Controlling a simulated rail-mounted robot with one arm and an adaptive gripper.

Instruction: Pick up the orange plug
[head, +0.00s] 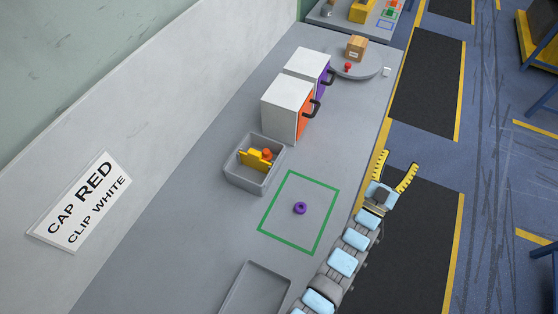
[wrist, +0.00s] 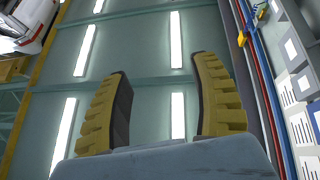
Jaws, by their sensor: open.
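A small orange piece (head: 266,153), which looks like the orange plug, sits in a grey bin (head: 234,177) on the bench in the head view. A yellow piece (head: 250,161) lies against it in the same bin. The lower part of the orange piece is hidden. My gripper (head: 401,162) is open and empty, out past the bench's right edge, well to the right of the bin. In the wrist view its two yellow fingers (wrist: 162,68) are spread with only the ceiling beyond them; no plug shows there.
A purple ring (head: 300,208) lies inside a green outline (head: 277,239). Two white cabinets with dark handles, one orange-fronted (head: 304,121) and one purple-fronted (head: 323,80), stand behind the bin. An empty grey tray (head: 226,302) is in front.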

